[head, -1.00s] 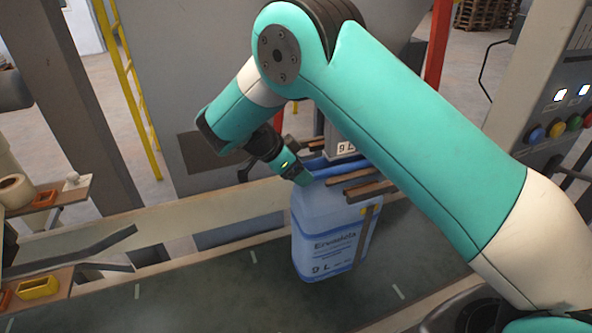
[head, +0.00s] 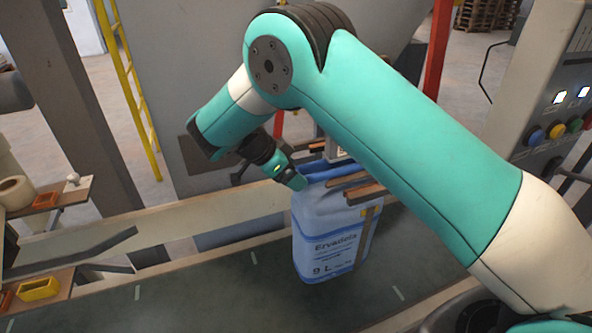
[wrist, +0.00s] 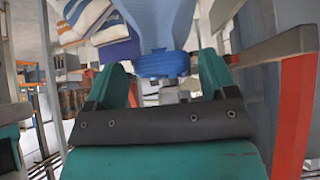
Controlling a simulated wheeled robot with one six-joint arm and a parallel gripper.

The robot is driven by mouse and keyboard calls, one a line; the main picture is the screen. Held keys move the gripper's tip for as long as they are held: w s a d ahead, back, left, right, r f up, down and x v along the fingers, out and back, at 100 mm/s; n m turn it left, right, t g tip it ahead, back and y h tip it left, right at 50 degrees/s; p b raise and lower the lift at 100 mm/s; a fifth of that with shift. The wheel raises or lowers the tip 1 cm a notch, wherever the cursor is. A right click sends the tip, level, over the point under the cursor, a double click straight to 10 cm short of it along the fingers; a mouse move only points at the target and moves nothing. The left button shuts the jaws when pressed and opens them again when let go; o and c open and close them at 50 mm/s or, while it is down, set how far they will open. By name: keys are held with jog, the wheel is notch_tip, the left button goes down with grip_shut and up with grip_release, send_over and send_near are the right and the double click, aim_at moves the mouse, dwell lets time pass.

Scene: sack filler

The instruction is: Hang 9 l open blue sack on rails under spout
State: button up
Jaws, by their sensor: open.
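The blue sack (head: 332,238) with the 9 L label stands upright in the head view, its darker blue top edge level with the wooden rails (head: 350,182). The rails run beside its top; whether the sack rests on them cannot be told. My gripper (head: 301,183) is at the sack's upper left edge. In the wrist view, my gripper (wrist: 162,82) is open, with a blue rim (wrist: 162,65) below a pale blue body between and beyond its fingertips; contact cannot be told. The spout (head: 340,155) is mostly hidden behind my arm.
A dark conveyor belt (head: 200,285) runs below the sack. A shelf with yellow (head: 38,289) and orange bins is at the left. A control panel (head: 555,125) with coloured buttons is at the right. A yellow ladder (head: 128,85) stands behind.

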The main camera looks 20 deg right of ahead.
jog(key=shift+a+r+p, duration=0.1)
jog(key=shift+a+p, duration=0.2)
jog(key=shift+a, duration=1.1)
jog(key=shift+o, duration=0.2)
jog(key=o, duration=0.4)
